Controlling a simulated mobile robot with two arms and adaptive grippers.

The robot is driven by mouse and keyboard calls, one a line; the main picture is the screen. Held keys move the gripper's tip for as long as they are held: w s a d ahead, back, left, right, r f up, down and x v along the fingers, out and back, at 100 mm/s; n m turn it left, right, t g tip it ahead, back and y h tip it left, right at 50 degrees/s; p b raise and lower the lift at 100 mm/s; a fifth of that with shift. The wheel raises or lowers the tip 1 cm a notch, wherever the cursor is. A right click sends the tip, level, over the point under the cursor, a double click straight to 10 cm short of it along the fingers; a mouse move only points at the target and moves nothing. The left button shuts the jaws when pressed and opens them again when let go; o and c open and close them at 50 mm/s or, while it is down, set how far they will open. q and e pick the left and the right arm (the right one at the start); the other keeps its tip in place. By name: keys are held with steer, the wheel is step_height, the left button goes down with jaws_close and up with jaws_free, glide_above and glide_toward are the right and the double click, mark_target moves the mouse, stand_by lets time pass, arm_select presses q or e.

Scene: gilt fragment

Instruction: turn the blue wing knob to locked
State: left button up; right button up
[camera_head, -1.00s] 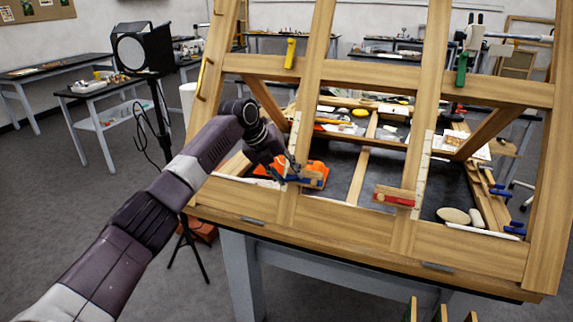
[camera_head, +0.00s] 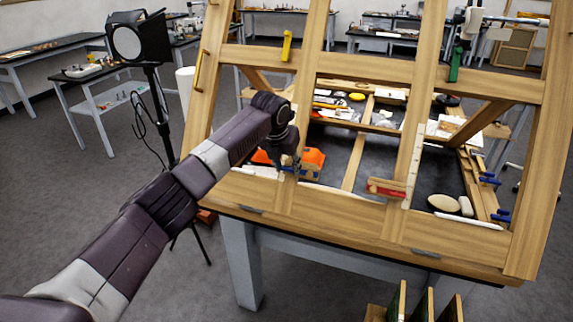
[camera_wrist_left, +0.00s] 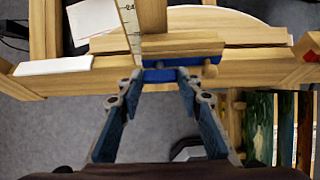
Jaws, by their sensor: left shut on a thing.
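The blue wing knob (camera_wrist_left: 160,76) sits on a wooden bar of the frame, beside a ruler strip. In the left wrist view my left gripper (camera_wrist_left: 160,84) has its two fingertips on either side of the blue part, shut on it. In the head view my left gripper (camera_head: 291,170) is at the lower left of the large wooden frame (camera_head: 340,205) and covers most of the blue knob (camera_head: 312,174). Which way the knob points is hard to tell. My right gripper is not in view.
Orange things (camera_head: 313,157) lie behind my gripper. A black lamp on a stand (camera_head: 140,42) is at the left. Several boards (camera_head: 425,303) stand at the front right.

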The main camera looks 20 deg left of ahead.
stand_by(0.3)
arm_select(q)
steer(key=o, duration=1.2)
steer(key=shift+c, duration=0.2)
steer(key=v, duration=1.2)
steer(key=shift+w, duration=0.1)
